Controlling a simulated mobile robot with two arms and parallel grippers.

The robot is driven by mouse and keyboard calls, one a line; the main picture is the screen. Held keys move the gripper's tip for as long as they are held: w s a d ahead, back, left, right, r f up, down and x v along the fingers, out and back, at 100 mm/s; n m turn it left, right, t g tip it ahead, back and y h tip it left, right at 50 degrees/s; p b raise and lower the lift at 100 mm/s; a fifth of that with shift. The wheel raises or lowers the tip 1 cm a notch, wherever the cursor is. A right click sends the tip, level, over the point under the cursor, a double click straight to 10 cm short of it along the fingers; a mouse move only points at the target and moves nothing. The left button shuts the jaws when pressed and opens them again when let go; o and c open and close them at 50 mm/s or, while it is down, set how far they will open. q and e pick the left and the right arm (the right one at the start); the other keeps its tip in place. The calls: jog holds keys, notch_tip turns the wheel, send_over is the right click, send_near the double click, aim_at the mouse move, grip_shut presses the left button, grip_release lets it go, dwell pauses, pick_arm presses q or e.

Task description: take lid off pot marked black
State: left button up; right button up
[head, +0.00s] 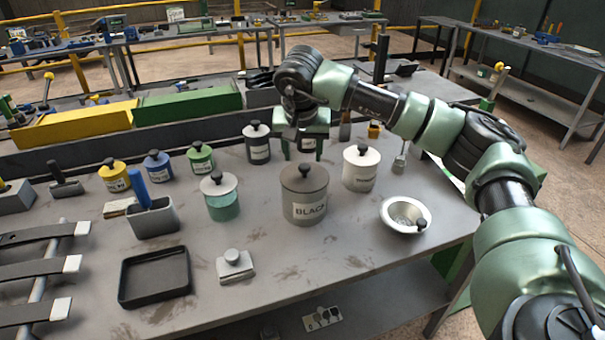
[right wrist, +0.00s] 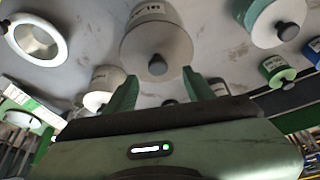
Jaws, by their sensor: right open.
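The pot marked BLACK (head: 305,213) stands upright at the middle of the bench, with a grey-brown lid (head: 290,180) and black knob on it. In the right wrist view the same pot (right wrist: 150,15) lies ahead of the fingers, with its knob (right wrist: 157,65) between their lines. My right gripper (head: 299,150) is open and empty, behind and above the pot in the head view. Its two green fingers (right wrist: 160,88) are apart and do not appear to touch the knob. My left gripper is not in view.
Several smaller lidded pots stand behind. A white bowl (head: 391,222) lies at right and an empty black tray (head: 125,287) at front left.

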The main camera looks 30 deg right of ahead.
aim_at(304, 166)
jog(key=p+x, duration=0.1)
jog(key=x, duration=0.3)
jog(key=shift+s+d, duration=0.15)
jog(key=shift+w+d+f, duration=0.15)
jog(key=shift+w+f, duration=0.05)
jog(key=shift+f, duration=0.3)
grip_shut()
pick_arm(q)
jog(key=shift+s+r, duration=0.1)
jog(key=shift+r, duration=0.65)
pick_arm(e)
jog(key=shift+r, duration=0.15)
